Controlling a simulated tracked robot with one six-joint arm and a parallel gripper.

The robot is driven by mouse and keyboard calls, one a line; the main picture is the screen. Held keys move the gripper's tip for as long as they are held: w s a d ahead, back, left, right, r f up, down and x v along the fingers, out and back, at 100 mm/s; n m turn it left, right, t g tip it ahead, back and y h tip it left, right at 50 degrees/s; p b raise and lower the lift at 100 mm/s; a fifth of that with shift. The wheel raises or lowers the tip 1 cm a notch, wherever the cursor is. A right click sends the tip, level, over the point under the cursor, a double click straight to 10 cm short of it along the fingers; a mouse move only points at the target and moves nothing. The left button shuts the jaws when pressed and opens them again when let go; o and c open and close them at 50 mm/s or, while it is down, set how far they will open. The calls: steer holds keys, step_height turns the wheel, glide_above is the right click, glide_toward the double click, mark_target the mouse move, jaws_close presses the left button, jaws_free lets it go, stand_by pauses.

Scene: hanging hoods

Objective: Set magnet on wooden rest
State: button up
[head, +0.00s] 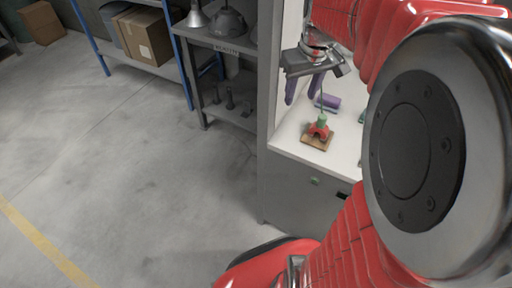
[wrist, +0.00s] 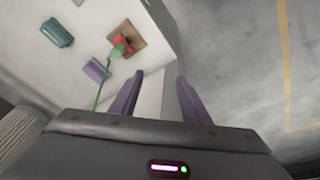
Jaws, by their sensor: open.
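A red magnet (head: 319,131) with a green knob (head: 321,120) and a thin green stem sits on the square wooden rest (head: 315,143), near the front left corner of the white worktop. The wrist view also shows the red magnet (wrist: 124,38), the green knob (wrist: 117,50) and the wooden rest (wrist: 138,41). The green stem (wrist: 101,91) runs from the knob toward my camera. My gripper (head: 301,99) has purple fingers, spread apart and empty above the worktop. In the wrist view my gripper (wrist: 161,76) shows nothing between its fingers; the magnet is off to their left.
A purple block (head: 327,101) lies behind the rest. A teal block (wrist: 57,32) lies farther along the worktop (wrist: 88,12). Left of the worktop stands a grey shelf (head: 226,45) with metal hoods. The floor (head: 120,170) at left is open.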

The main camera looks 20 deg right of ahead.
steer(key=s+a+t, duration=0.1)
steer(key=s+a, duration=0.5)
steer(key=a, duration=0.3)
steer(key=s+a+n+t, duration=0.1)
steer(key=s+a+t, duration=0.1)
steer(key=s+a, duration=0.5)
steer(key=a, duration=0.2)
steer(key=shift+a+r+y, duration=0.25)
steer(key=shift+a+y, duration=0.05)
steer(key=shift+y, duration=0.1)
steer(key=shift+c, duration=0.5)
steer(key=shift+c, duration=0.9)
steer(key=shift+d, duration=0.15)
